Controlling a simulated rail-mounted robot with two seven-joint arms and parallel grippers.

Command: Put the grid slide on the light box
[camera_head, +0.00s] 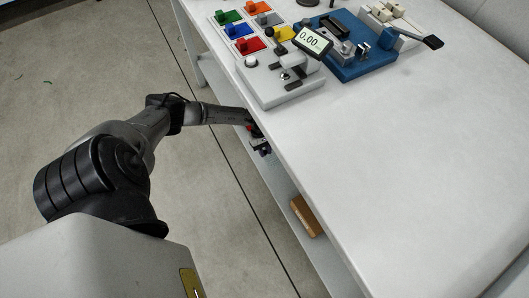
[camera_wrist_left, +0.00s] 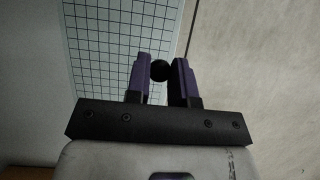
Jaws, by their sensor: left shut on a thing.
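The grid slide (camera_wrist_left: 100,45), a white panel with dark grid lines, fills the upper middle of the left wrist view. My left gripper (camera_wrist_left: 160,75) is shut on a round black knob that shows in front of the slide's right part. In the head view my left gripper (camera_head: 260,143) is below the tabletop's left edge, partly hidden by it, by the lower shelf. The slide cannot be made out there. I cannot pick out a light box for sure. My right gripper is not in view.
The white table (camera_head: 430,150) has a wide clear top. Near its far edge stand a white device with a 0.00 display (camera_head: 313,41), coloured blocks on tiles (camera_head: 240,30) and a blue fixture (camera_head: 350,62). A brown block (camera_head: 305,216) lies on the lower shelf (camera_head: 285,185).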

